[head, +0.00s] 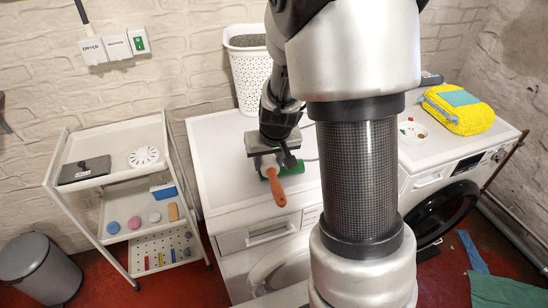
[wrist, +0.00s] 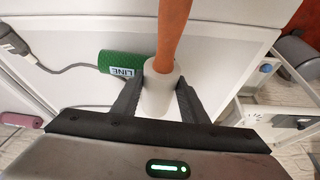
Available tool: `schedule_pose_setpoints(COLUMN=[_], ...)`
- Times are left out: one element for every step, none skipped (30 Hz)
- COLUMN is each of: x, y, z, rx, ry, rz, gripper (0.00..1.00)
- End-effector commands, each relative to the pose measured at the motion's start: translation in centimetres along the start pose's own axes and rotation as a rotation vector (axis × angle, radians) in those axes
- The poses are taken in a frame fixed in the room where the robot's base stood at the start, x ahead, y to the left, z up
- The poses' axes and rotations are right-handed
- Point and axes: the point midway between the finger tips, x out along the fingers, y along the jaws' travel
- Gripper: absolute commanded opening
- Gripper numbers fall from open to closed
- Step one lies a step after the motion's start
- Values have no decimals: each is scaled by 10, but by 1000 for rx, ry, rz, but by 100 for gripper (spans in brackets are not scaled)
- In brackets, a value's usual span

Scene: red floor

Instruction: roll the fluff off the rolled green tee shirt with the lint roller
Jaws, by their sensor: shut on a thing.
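My gripper (head: 268,157) is shut on the white roller part of the lint roller (wrist: 158,90). Its orange handle (head: 276,188) points towards the front in the head view and runs up out of the wrist view. The rolled green tee shirt (wrist: 125,63) lies on the white machine top, with a label partly reading "LINE". In the head view, the shirt (head: 292,169) is mostly hidden behind my gripper and the lint roller. The roller overlaps the shirt's end in the wrist view; I cannot tell if they touch. No fluff can be made out.
A white trolley (head: 108,182) with small items stands left, and a grey bin (head: 38,272) is on the floor. A yellow towel (head: 466,118) lies on the right machine. Bare top lies left of my gripper.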

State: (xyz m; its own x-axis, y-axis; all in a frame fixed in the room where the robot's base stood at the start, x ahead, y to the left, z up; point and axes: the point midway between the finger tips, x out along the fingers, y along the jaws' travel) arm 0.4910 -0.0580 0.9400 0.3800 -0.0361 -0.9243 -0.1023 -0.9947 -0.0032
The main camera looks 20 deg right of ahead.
Motion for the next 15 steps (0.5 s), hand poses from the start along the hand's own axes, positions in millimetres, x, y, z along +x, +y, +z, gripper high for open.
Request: schedule_pose_setpoints(x=[0, 1, 1, 2, 2, 3, 3, 3, 3, 3, 3, 3, 3, 2, 2], y=[0, 1, 2, 3, 4, 6, 8, 10, 13, 15, 17, 19, 20, 21, 22], z=[0, 0, 0, 0, 0, 0, 0, 0, 0, 0, 0, 0, 0, 0, 0], rx=[1, 1, 2, 2, 2, 2, 2, 2, 3, 3, 2, 2, 2, 1, 0], ry=[1, 1, 2, 2, 3, 3, 4, 4, 4, 4, 4, 4, 4, 3, 3], rz=[1, 1, 1, 1, 1, 1, 1, 1, 1, 1, 1, 1, 1, 1, 1], gripper=[15, 15, 15, 15, 15, 15, 15, 15, 15, 15, 15, 15, 15, 15, 15])
